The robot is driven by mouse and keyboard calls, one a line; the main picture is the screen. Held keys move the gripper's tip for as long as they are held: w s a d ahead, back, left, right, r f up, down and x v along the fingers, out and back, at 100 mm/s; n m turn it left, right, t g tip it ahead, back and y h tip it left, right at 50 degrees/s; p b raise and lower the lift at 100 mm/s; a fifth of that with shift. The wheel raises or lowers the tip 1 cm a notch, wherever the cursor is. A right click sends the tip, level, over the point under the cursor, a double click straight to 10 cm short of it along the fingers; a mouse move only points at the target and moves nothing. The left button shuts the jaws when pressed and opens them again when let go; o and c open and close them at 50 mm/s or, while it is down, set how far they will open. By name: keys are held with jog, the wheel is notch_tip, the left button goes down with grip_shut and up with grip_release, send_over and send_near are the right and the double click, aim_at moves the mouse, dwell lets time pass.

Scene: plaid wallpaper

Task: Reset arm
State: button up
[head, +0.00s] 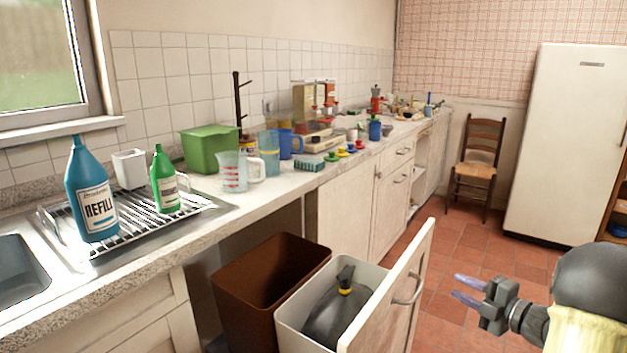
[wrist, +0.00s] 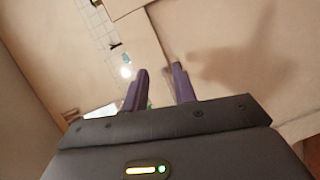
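My gripper (head: 468,290) is at the lower right of the head view, held in the air over the red tile floor. Its two purple-grey fingers point left, towards the open cabinet door (head: 395,295). In the wrist view my gripper (wrist: 160,88) shows its two fingers spread apart with nothing between them. Part of my arm fills the lower right corner of the head view.
The pull-out door has a brown bin (head: 262,275) and a white bin (head: 290,325) with a dark bottle (head: 338,310) behind it. The counter (head: 225,215) holds bottles, jugs and several small items. A chair (head: 478,165) and white fridge (head: 565,145) stand at the back.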

jog(key=a+f+m+g+h, duration=0.2)
jog(key=a+m+h, duration=0.4)
jog(key=m+h, duration=0.5)
jog(key=s+a+f+m+g+y, duration=0.1)
jog(key=s+a+f+m+g, duration=0.15)
jog(key=s+a+m, duration=0.35)
jog(key=s+a+f+m+g, duration=0.2)
jog(key=s+a+g, duration=0.15)
jog(key=s, duration=0.55)
jog(key=s+a+f+m+g+y, duration=0.1)
jog(key=s+a+f+m+g, duration=0.2)
jog(key=s, duration=0.4)
notch_tip(320, 180, up, 35)
jog(key=a+p, duration=0.1)
jog(key=p, duration=3.4)
jog(key=shift+w+m, duration=0.3)
